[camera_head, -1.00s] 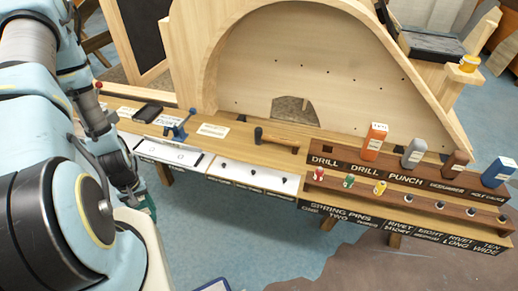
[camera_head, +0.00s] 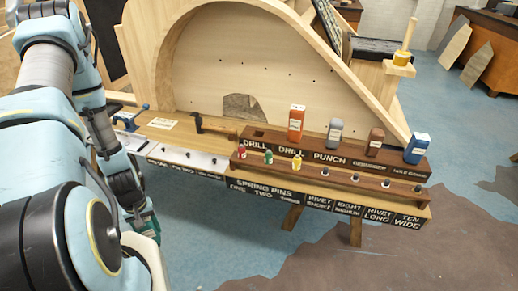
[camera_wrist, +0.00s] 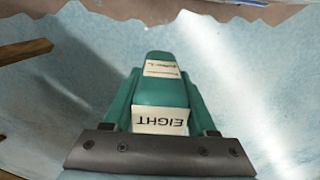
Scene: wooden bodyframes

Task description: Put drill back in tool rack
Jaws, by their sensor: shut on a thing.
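A teal drill (camera_wrist: 160,88) with a white label reading EIGHT is in my gripper (camera_wrist: 160,112) in the wrist view, over blue floor. In the head view a bit of teal (camera_head: 150,228) shows at the low left, beside my arm, which hides most of the gripper. The dark wooden tool rack (camera_head: 330,172) stands on the bench to the right, apart from the gripper. Its left slot (camera_head: 259,134), above a DRILL label, is an empty dark hole. An orange tool (camera_head: 296,125) stands at the second DRILL label.
Grey (camera_head: 334,132), brown (camera_head: 375,142) and blue (camera_head: 417,148) tools stand along the rack. Small red, green and yellow pieces stand in its lower row. A wooden arch frame rises behind. The floor in front is clear.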

